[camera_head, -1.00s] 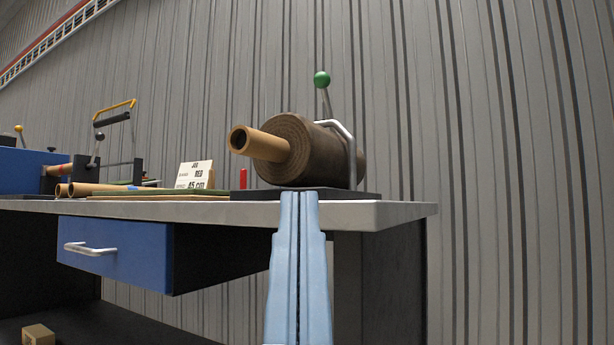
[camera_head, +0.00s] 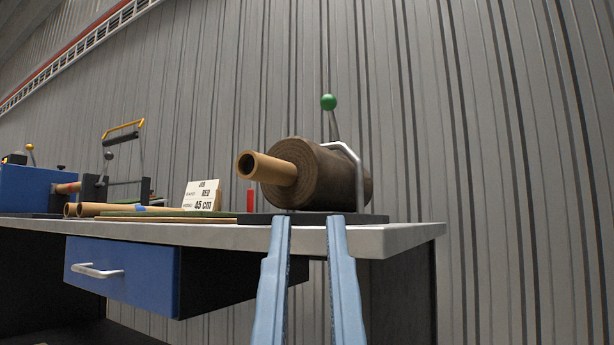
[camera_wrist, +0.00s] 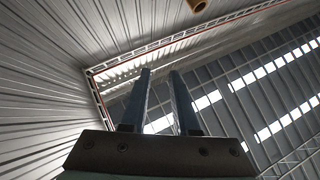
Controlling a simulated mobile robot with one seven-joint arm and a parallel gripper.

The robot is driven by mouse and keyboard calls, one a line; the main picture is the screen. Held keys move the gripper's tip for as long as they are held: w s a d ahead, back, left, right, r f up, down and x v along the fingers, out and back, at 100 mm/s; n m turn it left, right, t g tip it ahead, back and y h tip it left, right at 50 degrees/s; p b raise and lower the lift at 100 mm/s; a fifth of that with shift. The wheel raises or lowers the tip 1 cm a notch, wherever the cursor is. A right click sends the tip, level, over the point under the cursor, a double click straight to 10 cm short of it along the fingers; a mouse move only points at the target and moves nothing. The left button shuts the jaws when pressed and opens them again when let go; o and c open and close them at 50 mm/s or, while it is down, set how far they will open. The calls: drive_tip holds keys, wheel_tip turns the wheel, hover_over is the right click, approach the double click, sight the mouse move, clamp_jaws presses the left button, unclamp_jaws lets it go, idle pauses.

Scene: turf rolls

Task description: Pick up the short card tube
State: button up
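Two tan card tubes (camera_head: 135,210) lie side by side on the bench at the left; I cannot tell which is shorter. Another tan card tube (camera_head: 268,168) sticks out of the near end of a dark brown roll (camera_head: 335,178); how far it runs inside is hidden. My gripper (camera_head: 308,220) is open and empty, its blue fingers pointing up in front of the bench edge, below the roll. In the wrist view, my gripper (camera_wrist: 160,72) has nothing between its fingers. A tan tube end (camera_wrist: 197,5) shows at the top edge there, apart from the fingers.
The roll rests on a dark base with a silver bracket and a green-knobbed lever (camera_head: 328,103). A job card (camera_head: 202,195) and a red peg (camera_head: 250,200) stand left of it. A blue drawer (camera_head: 120,268) with a handle juts from the bench (camera_head: 395,237).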

drive_tip(key=o, duration=0.7)
wheel_tip(320, 180, up, 9)
drive_tip(key=p, duration=0.7)
drive_tip(key=shift+p, duration=0.4)
drive_tip(key=shift+o, duration=0.6)
wheel_tip(320, 180, up, 12)
drive_tip(key=p, duration=1.2)
drive_tip(key=shift+w+r, duration=0.15)
drive_tip(key=shift+w, duration=0.1)
drive_tip(key=w+r+m+g+p, duration=0.15)
drive_tip(key=w+r+p, duration=0.25)
drive_tip(key=r+p, duration=0.55)
drive_tip(key=m+g+h+p, duration=0.2)
drive_tip(key=m+g+p, duration=0.3)
drive_tip(key=g+p, duration=2.25)
hover_over(260, 157)
drive_tip(key=a+p, duration=0.2)
drive_tip(key=p, duration=0.3)
wheel_tip(260, 157, down, 15)
drive_tip(key=t, duration=0.5)
drive_tip(key=shift+w+d+r, duration=0.15)
drive_tip(key=shift+r, duration=0.05)
drive_tip(key=shift+w+x, duration=0.15)
drive_tip(key=shift+x, duration=1.25)
drive_tip(key=shift+w+x, duration=0.2)
drive_tip(key=shift+x, duration=1.15)
